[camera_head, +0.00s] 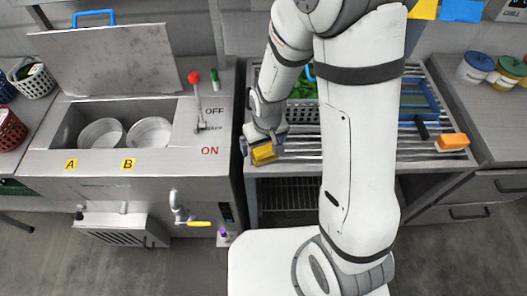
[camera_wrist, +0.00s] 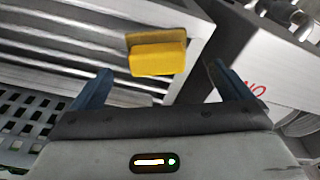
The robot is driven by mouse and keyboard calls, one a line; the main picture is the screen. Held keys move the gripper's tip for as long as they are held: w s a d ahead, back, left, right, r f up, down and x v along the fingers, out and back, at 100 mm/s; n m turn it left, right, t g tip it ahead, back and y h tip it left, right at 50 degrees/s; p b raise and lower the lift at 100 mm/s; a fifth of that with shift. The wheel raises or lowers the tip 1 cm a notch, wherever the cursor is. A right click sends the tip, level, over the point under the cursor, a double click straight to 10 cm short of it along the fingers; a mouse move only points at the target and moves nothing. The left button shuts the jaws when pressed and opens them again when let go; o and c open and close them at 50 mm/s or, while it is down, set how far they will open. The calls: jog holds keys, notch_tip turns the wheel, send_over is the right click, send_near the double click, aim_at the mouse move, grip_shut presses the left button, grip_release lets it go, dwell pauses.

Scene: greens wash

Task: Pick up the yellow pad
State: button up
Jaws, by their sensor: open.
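The yellow pad (camera_head: 263,153) lies near the left front edge of the slatted rack (camera_head: 290,160), just beside the machine. My gripper (camera_head: 262,143) is over the pad and partly hides it in the head view. In the wrist view the yellow pad (camera_wrist: 158,57) shows a yellow block with a darker, brownish layer along its far side. The two blue fingers of my gripper (camera_wrist: 160,82) are spread apart, one on each side of the pad's position, with nothing between them. The pad appears slightly ahead of the fingertips, not gripped.
The machine with its OFF/ON lever (camera_head: 198,105) stands close on the left; its open basin holds two round bowls (camera_head: 150,132). A green-filled basket (camera_head: 303,90), a blue tray (camera_head: 418,100) and an orange sponge (camera_head: 452,141) are on the rack. My arm hides its middle.

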aim_at(264, 149)
jog(key=shift+w+f+p, duration=0.15)
jog(key=shift+f+p, duration=0.05)
jog(key=shift+f, duration=1.05)
jog(key=shift+w+f+p, duration=0.15)
jog(key=shift+f, duration=1.05)
jog(key=c, duration=1.1)
jog(key=shift+c, duration=0.2)
jog(key=shift+r, duration=0.1)
notch_tip(264, 149, up, 10)
jog(key=shift+f+b, duration=0.1)
jog(key=shift+b, duration=0.2)
